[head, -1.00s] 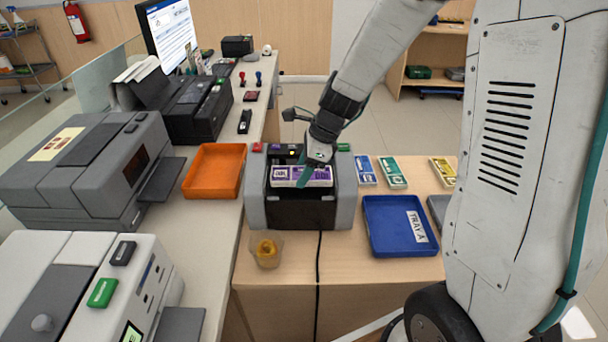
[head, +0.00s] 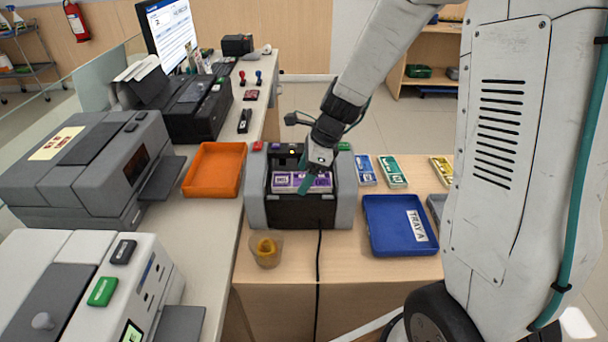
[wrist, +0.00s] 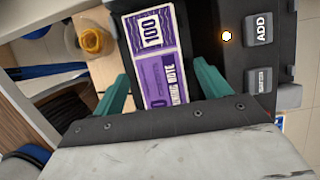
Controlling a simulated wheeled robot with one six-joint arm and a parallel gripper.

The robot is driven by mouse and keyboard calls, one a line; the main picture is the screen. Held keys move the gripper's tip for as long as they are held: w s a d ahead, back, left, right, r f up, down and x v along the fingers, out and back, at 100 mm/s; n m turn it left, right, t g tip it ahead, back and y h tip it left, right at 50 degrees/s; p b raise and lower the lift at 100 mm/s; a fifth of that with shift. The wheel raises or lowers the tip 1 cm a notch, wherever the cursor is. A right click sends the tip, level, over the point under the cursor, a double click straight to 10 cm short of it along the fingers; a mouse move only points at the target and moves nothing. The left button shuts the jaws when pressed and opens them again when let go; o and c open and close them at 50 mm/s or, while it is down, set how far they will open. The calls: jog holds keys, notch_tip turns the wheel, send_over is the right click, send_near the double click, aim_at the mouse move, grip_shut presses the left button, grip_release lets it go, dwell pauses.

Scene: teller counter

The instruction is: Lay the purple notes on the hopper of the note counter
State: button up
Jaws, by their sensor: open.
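The purple notes (head: 286,181), a banded bundle marked 100, lie in the hopper of the note counter (head: 344,202), a grey and black machine on the wooden counter. In the wrist view the notes (wrist: 151,38) lie lengthwise between my two teal fingers. My gripper (head: 306,180) is open, low over the hopper, and it also shows in the wrist view (wrist: 160,88) with a finger on each side of the notes. Gaps show beside the notes there. My wrist and finger cover part of the bundle in the head view.
A blue tray (head: 384,240) marked TRAY A and blue (head: 363,170), green (head: 392,172) and yellow (head: 442,170) note bundles are right of the machine. An orange tray (head: 203,181) is left. A small cup (head: 266,250) and a black cable (head: 318,262) are in front.

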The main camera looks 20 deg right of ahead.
jog(key=v, duration=1)
jog(key=s+a+r+n, duration=0.1)
jog(key=s+r+n, duration=0.4)
jog(key=s+n, duration=0.15)
jog(key=s+r+n+h, duration=0.2)
jog(key=s+n, duration=0.6)
jog(key=s, duration=0.1)
jog(key=s+r+n+h, duration=0.2)
jog(key=s+n, duration=0.6)
jog(key=s, duration=0.2)
jog(key=shift+d+g, duration=0.15)
jog(key=shift+g, duration=0.15)
